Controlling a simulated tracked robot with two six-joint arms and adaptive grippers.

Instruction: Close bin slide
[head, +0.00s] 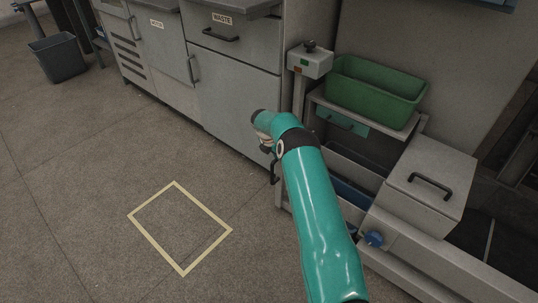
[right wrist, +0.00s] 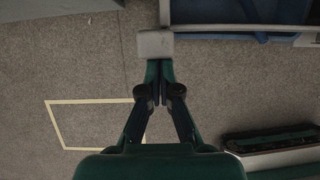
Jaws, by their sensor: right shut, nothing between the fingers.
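The bin slide seems to be the low grey frame (head: 350,160) under the shelf, with a blue bin (head: 350,193) inside it. In the right wrist view a blue bin (right wrist: 270,12) shows at top right behind a pale rail (right wrist: 235,28). My right gripper (right wrist: 158,92) is shut and empty, pointing at a small grey block (right wrist: 155,44) just beyond its fingertips. I cannot tell whether they touch. In the head view the right gripper (head: 274,174) is partly hidden by its own wrist, left of the slide frame. The left gripper is not in view.
A green bin (head: 372,91) sits on the shelf above. A grey lidded box (head: 425,180) with a black handle stands at right. Grey cabinets (head: 235,95) stand behind. A yellow taped square (head: 180,270) marks clear floor at left.

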